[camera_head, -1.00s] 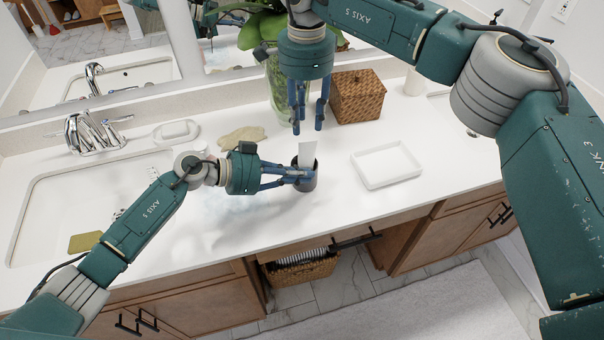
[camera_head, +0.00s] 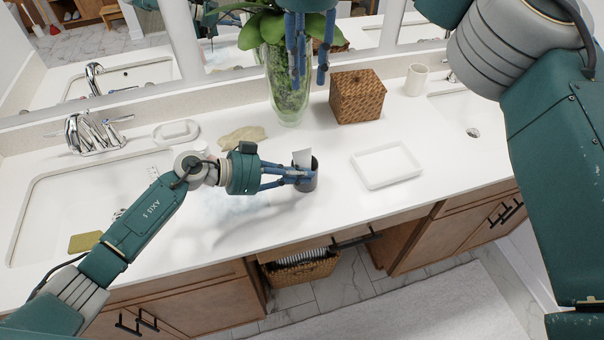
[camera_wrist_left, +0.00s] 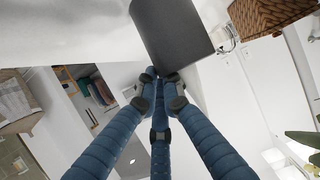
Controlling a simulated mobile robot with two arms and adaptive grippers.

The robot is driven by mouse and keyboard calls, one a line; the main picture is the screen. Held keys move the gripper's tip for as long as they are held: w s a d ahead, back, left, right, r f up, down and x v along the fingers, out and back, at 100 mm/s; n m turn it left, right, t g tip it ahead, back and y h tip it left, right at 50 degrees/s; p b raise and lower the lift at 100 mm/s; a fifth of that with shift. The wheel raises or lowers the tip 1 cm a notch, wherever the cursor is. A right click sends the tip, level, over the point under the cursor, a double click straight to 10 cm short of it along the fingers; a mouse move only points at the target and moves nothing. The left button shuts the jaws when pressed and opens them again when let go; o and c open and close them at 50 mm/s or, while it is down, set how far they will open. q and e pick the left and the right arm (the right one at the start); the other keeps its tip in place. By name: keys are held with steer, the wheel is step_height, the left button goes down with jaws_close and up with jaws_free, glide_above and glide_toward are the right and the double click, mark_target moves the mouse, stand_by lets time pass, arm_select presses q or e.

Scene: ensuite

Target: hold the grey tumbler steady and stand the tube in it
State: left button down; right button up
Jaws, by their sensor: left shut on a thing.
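The grey tumbler (camera_head: 311,183) stands on the white counter near its front edge, and it also shows in the left wrist view (camera_wrist_left: 172,35). My left gripper (camera_head: 300,174) is shut on the tumbler from the left, with its fingers across the upper part. The white tube (camera_head: 302,157) stands in the tumbler. Its upper end sticks out above the rim, and its lower part is hidden inside. My right gripper (camera_head: 309,82) is open and empty, raised well above the tumbler, in front of the glass vase.
A white tray (camera_head: 386,182) lies to the right of the tumbler. Behind are a wicker box (camera_head: 357,97), a glass vase (camera_head: 288,95) with a plant, a white cup (camera_head: 416,80) and a soap dish (camera_head: 176,132). A sink basin (camera_head: 50,205) is at left.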

arm_select(q)
steer(key=c, duration=1.8)
jaws_free()
steer(key=shift+c, duration=0.2)
steer(key=v, duration=1.2)
steer(key=shift+f, duration=0.1)
